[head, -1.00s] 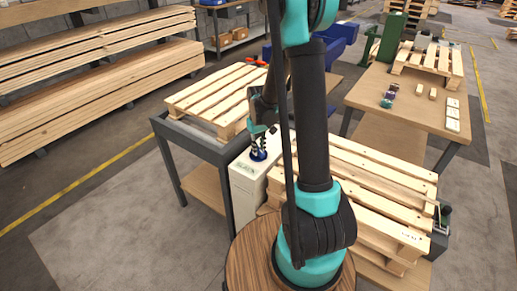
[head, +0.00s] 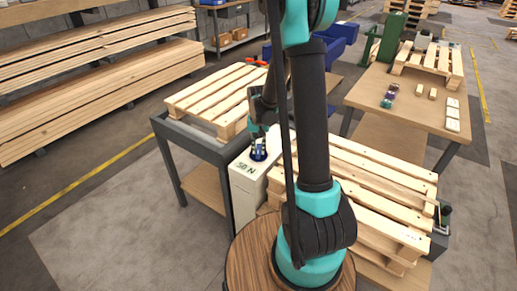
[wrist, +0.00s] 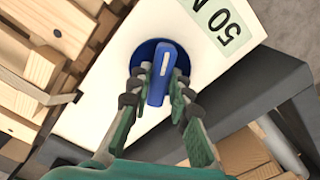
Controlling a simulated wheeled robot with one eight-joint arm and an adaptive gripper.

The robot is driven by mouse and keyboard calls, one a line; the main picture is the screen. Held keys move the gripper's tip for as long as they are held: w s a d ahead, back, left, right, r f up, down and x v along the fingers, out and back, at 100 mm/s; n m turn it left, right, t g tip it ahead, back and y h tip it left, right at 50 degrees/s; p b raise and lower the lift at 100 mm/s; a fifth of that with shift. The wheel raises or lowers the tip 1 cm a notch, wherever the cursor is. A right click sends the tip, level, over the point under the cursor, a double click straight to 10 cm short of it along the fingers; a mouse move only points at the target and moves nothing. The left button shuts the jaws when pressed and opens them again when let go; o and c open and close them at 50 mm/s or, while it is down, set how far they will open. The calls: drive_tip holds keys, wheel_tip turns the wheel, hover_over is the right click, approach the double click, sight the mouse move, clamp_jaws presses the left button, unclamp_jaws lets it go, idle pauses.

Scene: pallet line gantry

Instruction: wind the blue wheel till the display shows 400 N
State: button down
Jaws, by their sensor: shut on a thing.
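The blue wheel (wrist: 165,55) sits on top of a white box (wrist: 110,97), with a raised bar across it that bears a white mark. My gripper (wrist: 160,84) is shut on this bar, one finger on each side. In the head view my gripper (head: 258,146) comes down onto the wheel (head: 258,156) from above and partly hides it. The display (head: 245,167) on the box reads 50 N. In the wrist view the display (wrist: 226,22) is cut off at the edge and shows 50 and part of a letter.
A wooden pallet (head: 215,95) on a dark-framed table stands behind the box. More stacked pallets (head: 385,190) stand close on its right. A workbench (head: 425,112) with small parts is farther right. Open floor (head: 100,235) lies at left.

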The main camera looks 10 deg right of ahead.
sight(259, 148)
idle(0.4)
drive_tip(key=c, duration=1.4)
unclamp_jaws()
wheel_tip(259, 148, up, 12)
drive_tip(key=s+d+f+n+t, duration=0.1)
drive_tip(key=s+d+t, duration=0.1)
drive_tip(key=s, duration=0.8)
drive_tip(key=s+d+f+n+t, duration=0.1)
drive_tip(key=s+d+f+t, duration=0.1)
drive_tip(key=s, duration=0.9)
drive_tip(key=shift+f+n, duration=0.3)
drive_tip(key=shift+n, duration=0.1)
